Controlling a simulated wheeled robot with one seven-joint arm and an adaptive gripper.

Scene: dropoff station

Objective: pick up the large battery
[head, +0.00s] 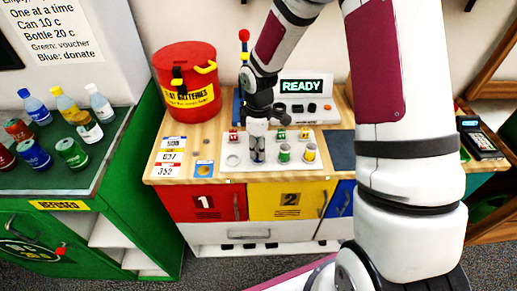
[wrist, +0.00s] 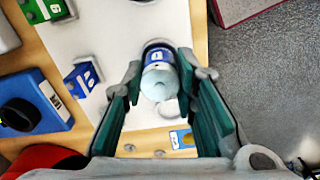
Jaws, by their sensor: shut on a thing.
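My gripper (head: 258,151) points down over the left part of the white tray (head: 243,165) on the counter. In the wrist view its green-padded fingers (wrist: 160,76) are closed around an upright battery with a blue label (wrist: 158,54) and a pale end. I cannot tell whether it touches the tray. In the head view the fingers mostly hide it. A green-banded battery (head: 284,153) and a yellow-banded battery (head: 309,153) stand on the tray to the right of my gripper.
A red battery bin (head: 187,90) stands at the back left. A device reading READY (head: 303,96) is behind the tray. Small coloured blocks, including a blue one (wrist: 82,77), line the tray's back. Bottles and cans stand on the green cabinet (head: 110,178). A card terminal (head: 480,140) is at right.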

